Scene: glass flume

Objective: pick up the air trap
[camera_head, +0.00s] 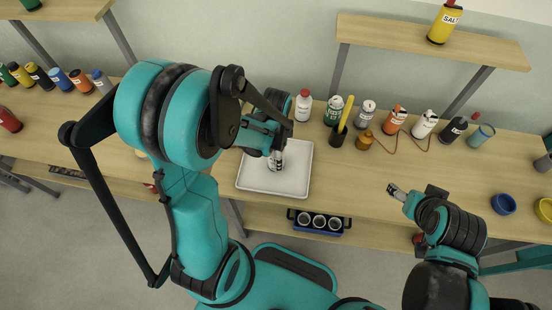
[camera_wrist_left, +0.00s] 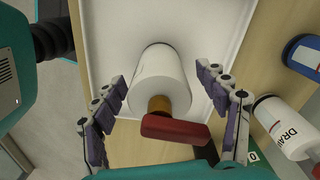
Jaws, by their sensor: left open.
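A white cylinder with a brown neck and a red lever-like top (camera_wrist_left: 160,80) stands on the white tray (camera_wrist_left: 118,20); no label is readable, but it is likely the air trap. My left gripper (camera_wrist_left: 165,118) is open, with one finger on each side of the neck and top, apart from the body. In the head view my left gripper (camera_head: 276,150) is over the white tray (camera_head: 262,187) and largely hides the cylinder. My right gripper (camera_head: 397,192) is over the table's front part, away from the tray; its finger gap is too small to judge.
Behind the tray stand a white bottle with a red cap (camera_head: 303,106), a green-and-white bottle (camera_head: 334,110) and a dark holder (camera_head: 338,136). More bottles line the back right. A blue rack (camera_head: 318,222) sits below the table's front edge.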

